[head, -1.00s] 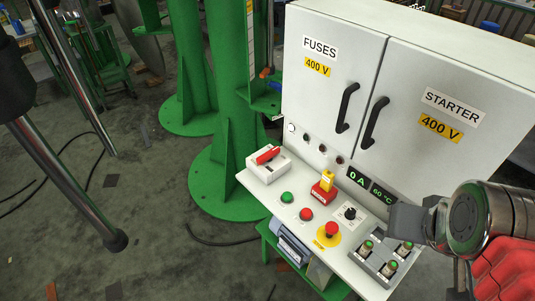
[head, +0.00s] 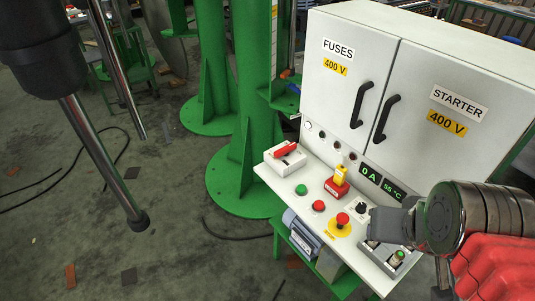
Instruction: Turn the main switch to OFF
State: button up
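A white switch box with a red rotary handle (head: 286,149), likely the main switch, sits at the left end of the control panel (head: 300,178). The handle lies slanted, its right end higher in the picture; no ON or OFF marking is readable. My gripper (head: 388,223) is at the right side of the panel, over the small sockets and beside the black knob (head: 361,208). It is well apart from the red handle. Its fingers are seen edge-on as a grey block, so I cannot tell whether they are open.
Between gripper and handle stand a red and yellow block (head: 338,181), a red mushroom button (head: 342,219), a red button (head: 318,206) and a green button (head: 301,189). The white cabinet (head: 405,90) rises behind. A green column (head: 250,150) stands left.

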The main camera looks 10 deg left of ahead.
aim_at(284, 152)
jog(key=u, duration=0.6)
jog(key=k, duration=0.5)
jog(key=u, duration=0.55)
jog(key=k, duration=0.65)
jog(key=u, duration=0.5)
jog(key=i, duration=0.6)
jog(key=z, duration=0.8)
jog(key=i, duration=1.9)
jog(key=u, duration=0.1)
